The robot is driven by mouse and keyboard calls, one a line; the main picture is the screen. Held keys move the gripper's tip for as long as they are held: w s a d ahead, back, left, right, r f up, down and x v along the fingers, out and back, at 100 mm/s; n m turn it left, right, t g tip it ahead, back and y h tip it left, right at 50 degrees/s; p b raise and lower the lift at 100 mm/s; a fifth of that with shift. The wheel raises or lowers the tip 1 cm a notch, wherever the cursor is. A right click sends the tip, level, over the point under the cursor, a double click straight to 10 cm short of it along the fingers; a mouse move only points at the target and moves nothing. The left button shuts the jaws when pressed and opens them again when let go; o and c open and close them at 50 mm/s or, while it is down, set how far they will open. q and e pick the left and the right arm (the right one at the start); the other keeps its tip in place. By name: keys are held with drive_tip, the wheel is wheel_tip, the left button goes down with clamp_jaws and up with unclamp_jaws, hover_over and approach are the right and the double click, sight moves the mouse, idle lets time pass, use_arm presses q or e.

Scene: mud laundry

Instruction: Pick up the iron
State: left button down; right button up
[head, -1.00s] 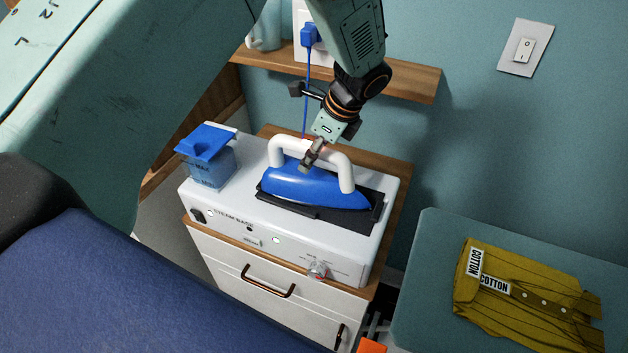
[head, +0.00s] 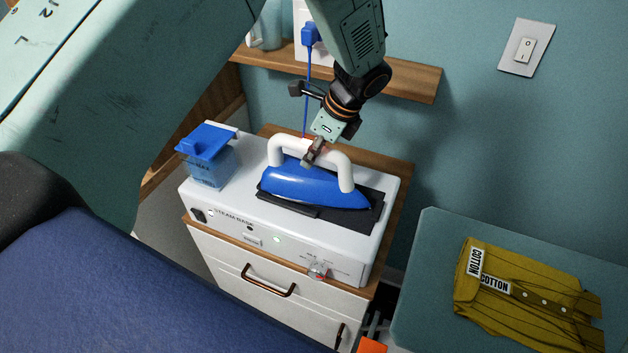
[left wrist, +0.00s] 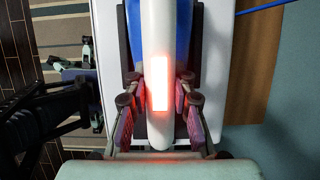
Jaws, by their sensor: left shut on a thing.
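The iron (head: 305,187) has a blue body and a white arched handle. It sits on the dark rest pad (head: 364,215) on top of the white steam base. My left gripper (head: 313,154) comes down from above and is shut on the middle of the iron's handle. In the left wrist view the white handle (left wrist: 158,45) runs between the two fingers of the left gripper (left wrist: 159,112), with the blue body below it. A bright red-white glow lies on the handle there. My right gripper is not in view.
The steam base (head: 235,200) stands on a white drawer cabinet (head: 235,262) with a blue-lidded water tank (head: 208,160) at its left. A wooden shelf (head: 410,80) is on the wall behind. A folded yellow shirt (head: 520,300) lies on a teal surface (head: 435,240) at right.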

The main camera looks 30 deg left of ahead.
use_arm(q)
drive_tip(key=shift+w+r, duration=0.15)
drive_tip(key=shift+w, duration=0.1)
